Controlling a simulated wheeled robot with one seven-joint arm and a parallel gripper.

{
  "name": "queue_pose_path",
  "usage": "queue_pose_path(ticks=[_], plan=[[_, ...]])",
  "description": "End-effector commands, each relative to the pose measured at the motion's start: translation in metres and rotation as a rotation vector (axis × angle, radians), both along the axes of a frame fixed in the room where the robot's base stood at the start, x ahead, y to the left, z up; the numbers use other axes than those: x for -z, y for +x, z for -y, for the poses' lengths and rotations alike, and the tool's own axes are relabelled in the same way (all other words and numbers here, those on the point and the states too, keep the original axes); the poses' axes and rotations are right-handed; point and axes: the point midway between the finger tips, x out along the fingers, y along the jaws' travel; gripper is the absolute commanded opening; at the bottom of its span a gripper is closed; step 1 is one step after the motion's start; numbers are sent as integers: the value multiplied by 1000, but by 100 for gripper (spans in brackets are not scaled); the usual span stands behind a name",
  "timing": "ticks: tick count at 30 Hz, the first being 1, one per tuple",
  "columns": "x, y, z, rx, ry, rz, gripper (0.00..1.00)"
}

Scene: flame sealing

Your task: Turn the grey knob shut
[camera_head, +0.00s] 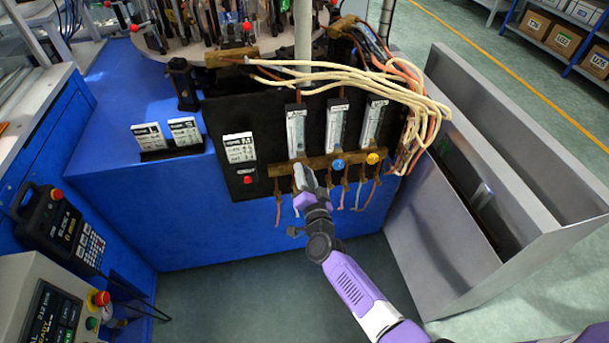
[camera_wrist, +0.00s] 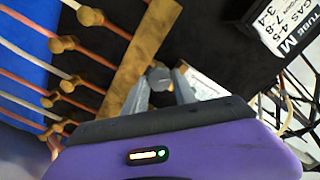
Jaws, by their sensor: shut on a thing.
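The grey knob (camera_wrist: 159,76) shows between my gripper's fingertips in the wrist view, on the brass bar of the gas panel. My gripper (camera_wrist: 160,84) is shut on it, with one finger on each side. In the head view my gripper (camera_head: 302,178) reaches the left end of the brass bar (camera_head: 283,168) below the left flow tube (camera_head: 297,132) and hides the grey knob. The blue knob (camera_head: 338,164) and the yellow knob (camera_head: 373,158) sit on the same bar to the right.
Cream and orange hoses (camera_head: 410,95) loop over the panel's top and right side. Thin hoses (camera_head: 361,194) hang below the bar. A red button (camera_head: 248,180) and a white label (camera_head: 239,148) are to the left. A grey metal bin (camera_head: 455,235) stands at right.

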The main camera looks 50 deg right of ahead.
Motion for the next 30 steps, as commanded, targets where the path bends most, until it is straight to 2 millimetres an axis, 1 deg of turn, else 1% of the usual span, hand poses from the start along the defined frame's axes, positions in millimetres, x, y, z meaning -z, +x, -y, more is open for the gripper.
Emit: queue_pose_path(ticks=[9, 18, 24, 30], plan=[[3, -1, 0, 0, 245, 166, 0], [4, -1, 1, 1, 444, 299, 0], [3, -1, 1, 1, 532, 358, 0], [3, -1, 1, 1, 580, 391, 0]])
